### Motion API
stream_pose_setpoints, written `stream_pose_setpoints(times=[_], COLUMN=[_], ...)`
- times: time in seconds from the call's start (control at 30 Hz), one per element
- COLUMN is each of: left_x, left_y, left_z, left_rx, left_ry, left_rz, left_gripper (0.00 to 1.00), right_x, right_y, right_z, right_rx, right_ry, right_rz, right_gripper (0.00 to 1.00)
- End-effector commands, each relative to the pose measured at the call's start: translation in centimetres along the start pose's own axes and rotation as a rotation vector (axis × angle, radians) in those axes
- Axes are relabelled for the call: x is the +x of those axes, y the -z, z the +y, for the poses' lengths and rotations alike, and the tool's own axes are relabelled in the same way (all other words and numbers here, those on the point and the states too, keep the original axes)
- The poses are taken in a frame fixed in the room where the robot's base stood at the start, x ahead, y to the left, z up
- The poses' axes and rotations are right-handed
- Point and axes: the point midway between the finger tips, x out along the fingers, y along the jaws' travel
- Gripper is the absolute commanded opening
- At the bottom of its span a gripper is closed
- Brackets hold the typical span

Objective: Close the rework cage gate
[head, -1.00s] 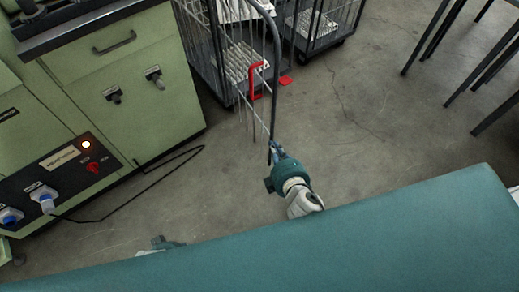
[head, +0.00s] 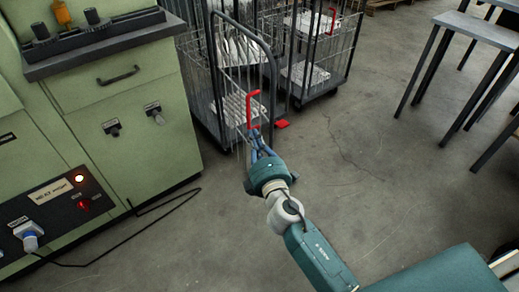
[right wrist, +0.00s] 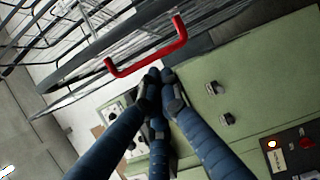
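The rework cage gate (head: 274,85) is a wire panel in a dark tube frame. It stands swung out at an angle from the cage (head: 195,75), at the left of the cages. A red handle (head: 250,108) is on the gate; it also shows in the right wrist view (right wrist: 150,60). My right gripper (head: 258,145) is just below the handle in the head view. In the right wrist view its blue fingers (right wrist: 160,77) have their tips close together, just short of the handle bar, with nothing seen between them. My left gripper is not in view.
A green machine cabinet (head: 120,110) stands left of the gate, with a black cable (head: 150,212) on the floor. A second cage (head: 318,60) with a red handle stands behind. Dark-legged tables (head: 480,35) are at the right. Floor in the middle is clear.

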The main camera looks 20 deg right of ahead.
Motion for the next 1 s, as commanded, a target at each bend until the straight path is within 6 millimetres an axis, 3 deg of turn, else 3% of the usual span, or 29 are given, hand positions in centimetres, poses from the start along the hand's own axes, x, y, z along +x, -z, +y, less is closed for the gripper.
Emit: stream_pose_setpoints(times=[0.1,0.3,0.77,1.0], left_x=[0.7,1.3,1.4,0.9], left_y=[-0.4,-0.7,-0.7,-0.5], left_z=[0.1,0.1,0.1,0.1], left_rx=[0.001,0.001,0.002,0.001], left_ry=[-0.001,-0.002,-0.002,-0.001], left_rz=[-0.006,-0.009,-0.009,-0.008], left_gripper=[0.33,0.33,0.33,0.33], right_x=[0.5,0.9,1.0,1.3], right_y=[-1.9,-3.6,-4.0,-5.9], right_z=[0.0,0.0,-0.1,-0.1], right_rx=[-0.004,-0.001,0.001,-0.006], right_ry=[0.002,0.001,0.001,0.000], right_rz=[-0.001,0.001,0.002,0.041], right_gripper=[0.00,0.00,0.00,0.00])
